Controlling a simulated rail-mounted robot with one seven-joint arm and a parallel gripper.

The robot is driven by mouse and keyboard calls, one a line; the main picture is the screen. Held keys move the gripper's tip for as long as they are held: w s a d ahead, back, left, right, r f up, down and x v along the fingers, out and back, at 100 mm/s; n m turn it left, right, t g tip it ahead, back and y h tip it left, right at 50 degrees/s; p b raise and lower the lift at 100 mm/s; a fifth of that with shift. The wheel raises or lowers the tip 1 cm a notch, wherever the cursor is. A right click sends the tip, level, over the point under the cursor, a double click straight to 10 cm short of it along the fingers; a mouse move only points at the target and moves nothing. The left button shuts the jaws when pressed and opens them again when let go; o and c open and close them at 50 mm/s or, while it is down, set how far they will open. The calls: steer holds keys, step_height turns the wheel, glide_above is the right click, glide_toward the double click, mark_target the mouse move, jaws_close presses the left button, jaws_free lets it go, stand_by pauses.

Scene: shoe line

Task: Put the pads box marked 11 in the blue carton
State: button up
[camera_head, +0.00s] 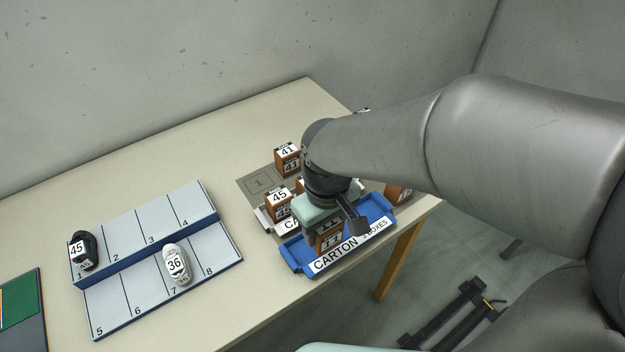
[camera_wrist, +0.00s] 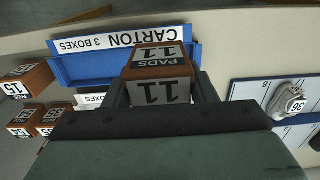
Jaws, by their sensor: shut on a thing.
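The pads box marked 11 (camera_head: 328,240) is brown with a white label. My gripper (camera_head: 322,226) is shut on it; in the wrist view the box (camera_wrist: 160,62) sits between the two fingers. The blue carton (camera_head: 291,259) is an open tray with a white "CARTON 3 BOXES" label, near the table's front edge. The held box appears over the left part of this carton in the head view. In the wrist view it covers the right part of the carton (camera_wrist: 85,69). I cannot tell how far down the box is. My gripper and arm hide part of the carton's inside.
A white carton (camera_head: 263,218) stands just behind the blue one. Boxes marked 45 (camera_head: 278,203) and 41 (camera_head: 287,160) stand nearby. A box marked 15 (camera_wrist: 27,80) is beside the cartons. A numbered rack (camera_head: 150,262) with two shoes lies left, with bare table between.

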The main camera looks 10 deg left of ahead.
steer(key=a+f, duration=0.1)
steer(key=w+a+f, duration=0.1)
steer(key=f, duration=0.1)
steer(key=w+a+f, duration=0.1)
steer(key=f, duration=0.1)
steer(key=shift+a+f, duration=0.1)
steer(key=shift+a, duration=0.15)
steer(key=shift+w+f, duration=0.1)
steer(key=shift+f, duration=1.5)
steer(key=shift+f, duration=0.1)
steer(key=o, duration=1)
